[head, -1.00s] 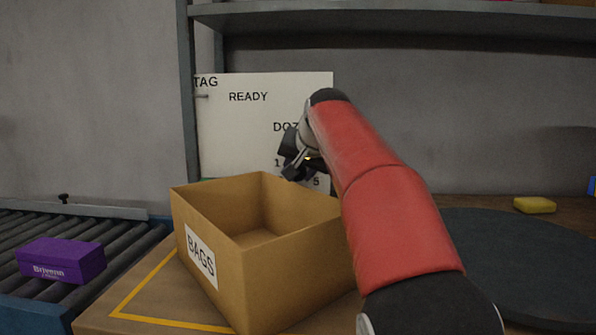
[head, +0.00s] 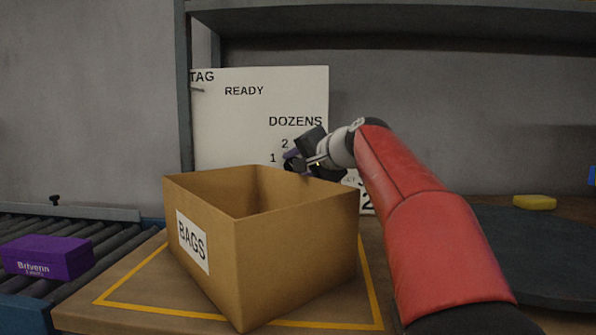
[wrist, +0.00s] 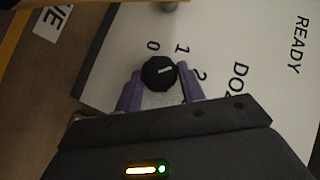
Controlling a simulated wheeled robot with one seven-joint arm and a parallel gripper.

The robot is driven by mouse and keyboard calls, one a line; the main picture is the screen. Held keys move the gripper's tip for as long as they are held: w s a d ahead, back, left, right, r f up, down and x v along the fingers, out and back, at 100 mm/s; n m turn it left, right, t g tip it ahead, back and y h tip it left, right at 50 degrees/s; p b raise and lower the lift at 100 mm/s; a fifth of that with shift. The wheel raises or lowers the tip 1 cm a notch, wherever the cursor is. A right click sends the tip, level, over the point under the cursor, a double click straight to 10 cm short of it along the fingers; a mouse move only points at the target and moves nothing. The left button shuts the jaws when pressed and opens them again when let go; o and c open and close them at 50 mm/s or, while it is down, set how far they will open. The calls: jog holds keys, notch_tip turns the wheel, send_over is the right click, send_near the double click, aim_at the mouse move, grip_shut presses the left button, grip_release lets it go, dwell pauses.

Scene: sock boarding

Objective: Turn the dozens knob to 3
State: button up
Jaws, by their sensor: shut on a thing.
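The dozens knob (wrist: 159,74) is a small black round knob with a white pointer mark, on the white board (head: 230,130). In the wrist view the digits 0, 1 and 2 curve around it. The mark seems to point between 1 and 2, closer to 2. My gripper (wrist: 160,78) has its purple fingers on either side of the knob, shut on it. In the head view my gripper (head: 300,160) is at the board, below the word DOZENS, and it hides most of the knob and the higher digits.
An open cardboard box (head: 240,265) labelled BAGS stands in front of the board, just below my gripper. A purple box (head: 47,257) lies on the roller conveyor (head: 75,230) at left.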

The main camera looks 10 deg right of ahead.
dwell(0.4)
jog(key=o, duration=1)
jog(key=shift+v, duration=3.95)
jog(key=shift+d, duration=0.1)
